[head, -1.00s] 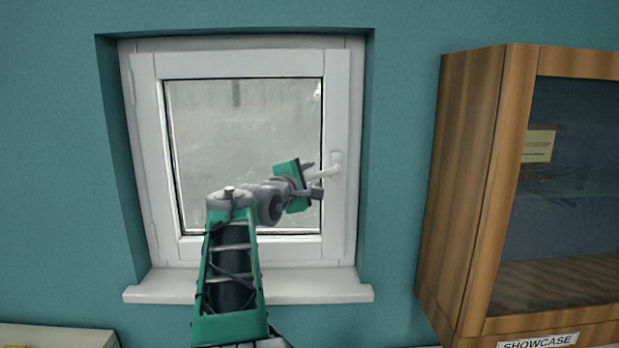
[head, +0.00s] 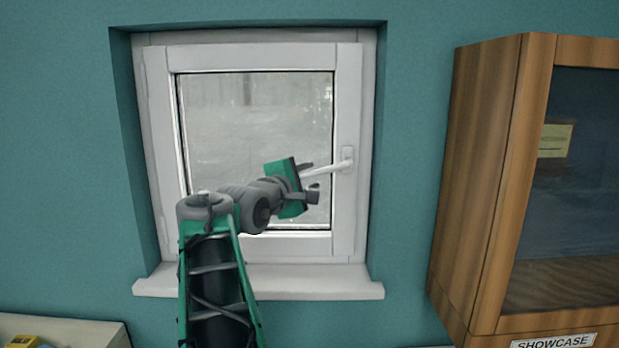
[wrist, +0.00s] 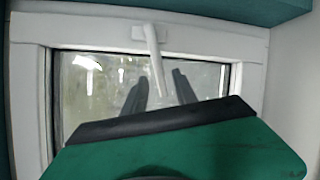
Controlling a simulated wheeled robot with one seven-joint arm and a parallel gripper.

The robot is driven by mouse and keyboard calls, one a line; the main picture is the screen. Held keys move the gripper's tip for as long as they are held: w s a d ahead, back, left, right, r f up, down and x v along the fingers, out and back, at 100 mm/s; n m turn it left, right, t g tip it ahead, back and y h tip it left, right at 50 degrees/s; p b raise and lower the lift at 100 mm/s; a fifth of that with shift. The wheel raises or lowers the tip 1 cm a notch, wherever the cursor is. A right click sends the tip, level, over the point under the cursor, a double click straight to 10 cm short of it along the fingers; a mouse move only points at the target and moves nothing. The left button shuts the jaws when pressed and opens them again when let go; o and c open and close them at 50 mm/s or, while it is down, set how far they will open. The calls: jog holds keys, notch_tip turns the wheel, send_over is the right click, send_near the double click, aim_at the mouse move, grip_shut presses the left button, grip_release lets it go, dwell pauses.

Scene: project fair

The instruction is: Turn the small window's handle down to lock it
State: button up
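The small window (head: 255,150) is closed in its white frame. Its white handle (head: 328,168) is on the right side of the sash and its lever points left, slightly downward, near horizontal. My gripper (head: 311,182) is at the lever's free end, with its dark fingers apart. In the wrist view the handle (wrist: 153,55) reaches toward my gripper (wrist: 158,82), and its free end appears between the two open fingertips. I cannot tell whether either finger touches it.
A wooden showcase cabinet (head: 482,180) stands to the right of the window. A white sill (head: 300,282) juts out below it, and the recess has side walls. A pale surface (head: 75,330) with a yellow item is at the lower left.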

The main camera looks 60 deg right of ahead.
jog(key=r+m+y, duration=0.1)
jog(key=r+m, duration=0.1)
jog(key=s+a+r+m+y+p, duration=0.1)
jog(key=r+m, duration=0.1)
jog(key=m, duration=0.1)
jog(key=r+m+p, duration=0.1)
jog(key=r+m, duration=0.1)
jog(key=r, duration=0.1)
jog(key=shift+s+a+r+m+y, duration=0.1)
jog(key=shift+s+a+m+y, duration=0.1)
jog(key=shift+s+m+y, duration=0.15)
jog(key=c, duration=0.4)
jog(key=a+r+m+y, duration=0.1)
jog(key=m, duration=0.1)
jog(key=a+r+m+t+y+p, duration=0.1)
jog(key=a+r+m, duration=0.1)
jog(key=a+r+m+t+y, duration=0.1)
jog(key=a+r+m, duration=0.1)
jog(key=m, duration=0.1)
jog(key=shift+s+a+p, duration=0.1)
jog(key=shift+p, duration=0.3)
grip_shut()
jog(key=b, duration=0.2)
send_near(325, 168)
jog(key=w+d, duration=0.4)
jog(key=f, duration=0.1)
jog(key=d+f+b, duration=0.1)
jog(key=f, duration=0.1)
jog(key=shift+s+d+f+m, duration=0.1)
jog(key=shift+m, duration=0.15)
